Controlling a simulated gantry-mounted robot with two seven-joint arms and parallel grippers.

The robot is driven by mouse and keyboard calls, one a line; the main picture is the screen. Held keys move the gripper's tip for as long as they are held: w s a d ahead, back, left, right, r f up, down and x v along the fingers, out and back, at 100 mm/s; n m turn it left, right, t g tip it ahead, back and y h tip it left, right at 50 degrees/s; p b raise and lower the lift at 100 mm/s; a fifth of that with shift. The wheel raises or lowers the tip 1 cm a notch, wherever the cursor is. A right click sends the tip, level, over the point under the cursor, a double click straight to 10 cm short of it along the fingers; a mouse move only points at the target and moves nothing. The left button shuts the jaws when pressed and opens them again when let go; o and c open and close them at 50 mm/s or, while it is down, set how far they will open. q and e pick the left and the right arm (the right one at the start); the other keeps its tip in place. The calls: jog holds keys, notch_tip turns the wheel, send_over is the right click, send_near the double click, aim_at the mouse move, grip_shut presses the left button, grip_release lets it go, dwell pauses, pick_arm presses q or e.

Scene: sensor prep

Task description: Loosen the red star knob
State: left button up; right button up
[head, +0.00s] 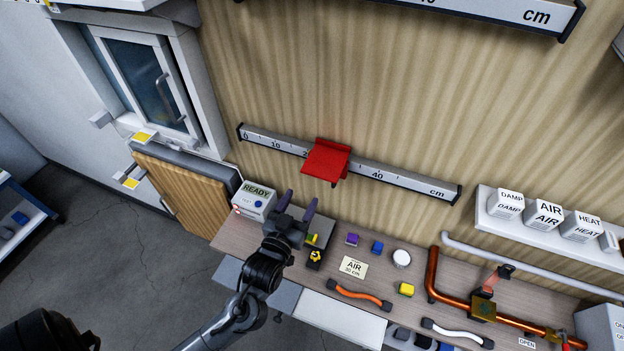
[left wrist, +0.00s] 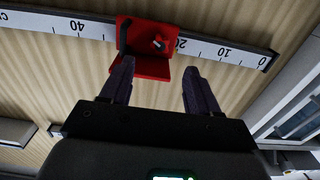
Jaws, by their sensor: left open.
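A red slider (head: 327,160) sits on the wall-mounted ruler rail, near the middle of its scale. In the head view I cannot make the knob out. My left gripper (head: 297,204) is open and empty, below the slider and apart from it. My right gripper is not in view.
The ruler rail (head: 405,181) runs along the wall. Below it, the workbench (head: 330,263) holds a READY box (head: 254,201), small coloured blocks, an AIR card (head: 353,267) and copper pipework (head: 455,296). A shelf with labelled boxes (head: 548,215) is at right. The wall around the slider is clear.

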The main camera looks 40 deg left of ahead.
pick_arm(q)
jog(key=p+x, duration=0.1)
jog(key=x, duration=0.7)
jog(key=shift+w, duration=0.25)
jog(key=shift+a, duration=0.15)
jog(key=shift+c, duration=0.2)
jog(key=c, duration=1)
jog(key=shift+n, duration=0.3)
jog(key=shift+n+p, duration=0.5)
jog(key=shift+n, duration=2.7)
